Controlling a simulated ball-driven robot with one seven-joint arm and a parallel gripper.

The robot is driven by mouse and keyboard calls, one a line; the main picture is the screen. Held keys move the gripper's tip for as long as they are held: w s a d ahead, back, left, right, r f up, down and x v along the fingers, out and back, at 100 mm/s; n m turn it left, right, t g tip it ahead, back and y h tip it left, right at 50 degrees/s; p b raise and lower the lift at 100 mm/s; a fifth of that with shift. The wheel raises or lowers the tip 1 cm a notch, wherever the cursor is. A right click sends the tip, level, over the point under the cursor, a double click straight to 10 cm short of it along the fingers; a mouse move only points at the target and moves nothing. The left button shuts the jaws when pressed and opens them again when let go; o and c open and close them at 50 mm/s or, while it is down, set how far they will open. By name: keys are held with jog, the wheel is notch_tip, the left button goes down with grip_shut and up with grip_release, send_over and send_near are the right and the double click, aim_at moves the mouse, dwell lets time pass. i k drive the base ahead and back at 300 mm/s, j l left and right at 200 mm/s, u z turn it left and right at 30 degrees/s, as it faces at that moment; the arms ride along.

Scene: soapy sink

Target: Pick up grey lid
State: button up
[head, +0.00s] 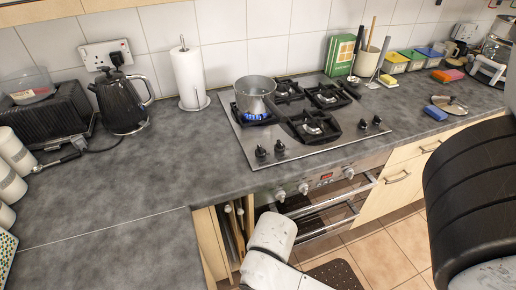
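The grey lid (450,104) lies on the worktop at the far right, near the front edge. It is a flat round disc with a small dark knob on top. A blue block (435,113), like a sponge, lies just in front and to the left of it. White links of my arm show at the bottom middle, low in front of the oven and well away from the lid. My gripper is not seen in the head view.
A steel pot (255,96) stands over a lit blue flame on the hob (262,145). Sponges and coloured tubs (411,60) line the back right. A kettle (121,102) and a paper roll (188,77) stand left. The left worktop (110,190) is clear.

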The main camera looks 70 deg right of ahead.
aim_at(450, 105)
jog(key=z, duration=3.15)
jog(key=l+u, duration=0.2)
jog(key=u, duration=0.25)
jog(key=i+l+u, duration=0.1)
jog(key=l+u, duration=0.15)
jog(key=u, duration=0.25)
jog(key=l+u, duration=0.25)
jog(key=u, duration=0.2)
